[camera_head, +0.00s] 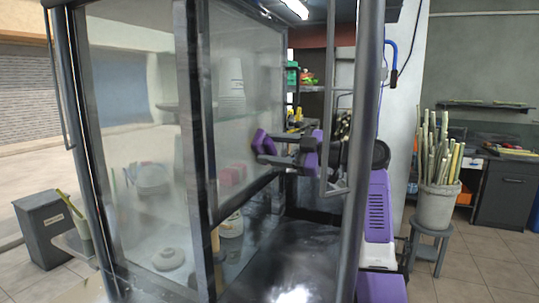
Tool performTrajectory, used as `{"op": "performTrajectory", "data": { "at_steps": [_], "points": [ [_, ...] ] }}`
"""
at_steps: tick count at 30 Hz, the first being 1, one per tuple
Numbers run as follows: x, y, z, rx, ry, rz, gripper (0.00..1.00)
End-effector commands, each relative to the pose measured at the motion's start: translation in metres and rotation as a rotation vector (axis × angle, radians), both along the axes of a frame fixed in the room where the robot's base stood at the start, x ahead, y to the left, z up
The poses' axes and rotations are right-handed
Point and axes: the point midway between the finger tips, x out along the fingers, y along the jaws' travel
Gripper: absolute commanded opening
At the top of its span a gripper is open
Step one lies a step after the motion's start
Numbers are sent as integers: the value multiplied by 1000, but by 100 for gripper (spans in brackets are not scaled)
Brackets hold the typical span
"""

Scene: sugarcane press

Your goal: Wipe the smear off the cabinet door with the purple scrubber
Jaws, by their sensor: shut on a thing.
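My gripper (267,149) reaches in from the right at the middle of the view. It is shut on the purple scrubber (260,140), which is close against the upper right glass of the cabinet door (245,75); I cannot tell if it touches. The door is a dark-framed, cloudy glass panel. Its glass looks hazy, and I cannot pick out a distinct smear; part of the pane is behind the scrubber and gripper.
A grey metal post (367,150) stands in front of my arm. A dark shiny counter (290,255) lies below. Blurred cups and a round lid show behind the glass. A bucket of sugarcane stalks (438,207) stands on a stool at right. A grey bin (50,230) is at left.

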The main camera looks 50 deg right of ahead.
Motion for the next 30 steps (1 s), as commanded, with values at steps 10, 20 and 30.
{"op": "performTrajectory", "data": {
  "at_steps": [10,20,30],
  "points": [
    [1,-3,10,-2,-1,1,20],
    [-2,7,14,-2,-1,1,20],
    [-9,33,15,-2,-1,3,20]
  ]
}}
